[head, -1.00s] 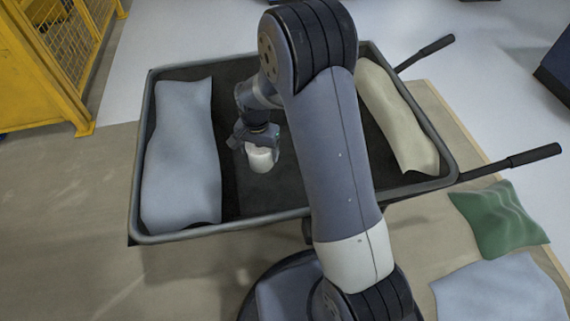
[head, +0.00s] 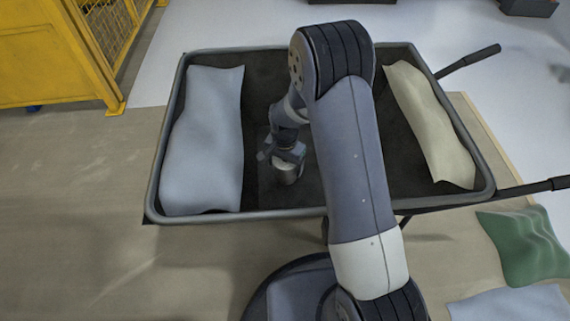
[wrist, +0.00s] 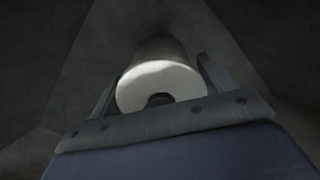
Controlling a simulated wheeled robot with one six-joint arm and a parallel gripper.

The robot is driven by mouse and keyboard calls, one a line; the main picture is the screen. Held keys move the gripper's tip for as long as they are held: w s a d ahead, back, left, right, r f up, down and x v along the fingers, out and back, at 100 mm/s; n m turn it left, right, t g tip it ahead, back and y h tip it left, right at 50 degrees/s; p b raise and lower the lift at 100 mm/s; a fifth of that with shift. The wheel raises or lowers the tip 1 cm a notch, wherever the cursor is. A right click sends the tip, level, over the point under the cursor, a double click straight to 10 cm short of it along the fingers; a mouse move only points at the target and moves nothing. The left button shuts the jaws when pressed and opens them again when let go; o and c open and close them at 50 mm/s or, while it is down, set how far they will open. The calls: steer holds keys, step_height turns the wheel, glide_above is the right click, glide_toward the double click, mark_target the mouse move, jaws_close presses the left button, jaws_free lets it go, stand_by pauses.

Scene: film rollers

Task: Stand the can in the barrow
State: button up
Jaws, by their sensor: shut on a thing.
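The can (head: 289,178) is pale and cylindrical and sits between the fingers of my gripper (head: 286,160), inside the barrow (head: 190,216) near the middle of its dark floor. In the wrist view the can (wrist: 160,86) shows its light round end towards the camera, with a finger of my gripper (wrist: 158,92) on each side. My gripper is shut on it. I cannot tell whether the can's far end touches the barrow floor.
A blue-grey sack (head: 204,140) lies along the barrow's left side and a cream sack (head: 432,125) along its right. Bare floor lies between them. Green (head: 522,245) and pale (head: 512,303) sacks lie outside at right. A yellow cage (head: 50,55) stands at far left.

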steer(key=shift+f, duration=0.2)
steer(key=o, duration=1.2)
steer(key=shift+r, duration=0.1)
steer(key=shift+o, duration=0.2)
step_height(320, 180, up, 12)
steer(key=p, duration=0.4)
steer(key=shift+r, duration=0.15)
